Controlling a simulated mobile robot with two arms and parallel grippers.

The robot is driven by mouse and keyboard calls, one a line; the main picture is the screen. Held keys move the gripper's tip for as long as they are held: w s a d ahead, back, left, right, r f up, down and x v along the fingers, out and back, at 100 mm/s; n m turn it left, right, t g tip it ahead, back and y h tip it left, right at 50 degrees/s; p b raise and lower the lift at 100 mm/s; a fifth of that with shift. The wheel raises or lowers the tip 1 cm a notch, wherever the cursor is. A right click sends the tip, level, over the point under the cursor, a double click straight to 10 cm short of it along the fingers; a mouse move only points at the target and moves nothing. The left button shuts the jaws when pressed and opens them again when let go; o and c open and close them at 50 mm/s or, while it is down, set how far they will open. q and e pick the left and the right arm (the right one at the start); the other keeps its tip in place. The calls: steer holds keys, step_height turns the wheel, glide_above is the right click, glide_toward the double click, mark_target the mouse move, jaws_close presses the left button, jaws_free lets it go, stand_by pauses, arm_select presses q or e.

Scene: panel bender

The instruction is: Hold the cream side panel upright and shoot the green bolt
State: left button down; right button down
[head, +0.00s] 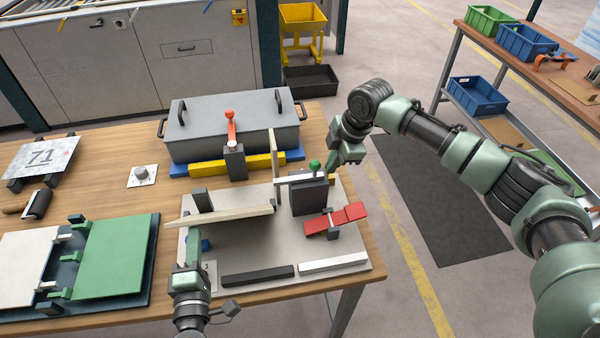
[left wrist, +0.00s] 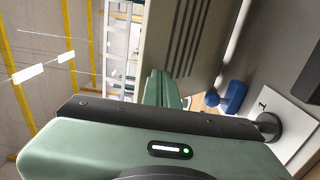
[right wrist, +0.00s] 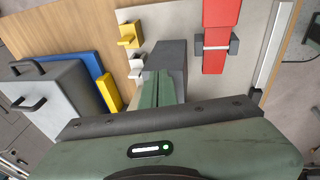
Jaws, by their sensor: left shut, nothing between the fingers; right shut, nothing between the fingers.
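The cream side panel (head: 235,215) stands on edge on the grey fixture plate, seen nearly from above in the head view; its slotted face (left wrist: 185,35) fills the top of the left wrist view. My left gripper (head: 187,250) is shut and empty on the near side of the panel, its fingers close to that face; contact cannot be told. The green bolt knob (head: 314,164) stands above a dark block (head: 309,197), with a pale bar (head: 292,180) pointing left. My right gripper (head: 331,171) is shut and empty right beside the knob. The right wrist view shows its fingers over the dark block (right wrist: 172,58), the knob hidden.
A red toggle lever (head: 336,219) is right of the dark block. Black and white bars (head: 258,275) lie along the plate's front. A grey lidded box (head: 235,128) with a red-knobbed clamp (head: 231,125) stands behind. A green panel (head: 115,255) lies left.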

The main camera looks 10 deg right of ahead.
mark_target(195, 222)
arm_select(q)
steer(key=shift+w, duration=2.25)
steer(key=shift+w, duration=2.25)
steer(key=shift+w, duration=2.05)
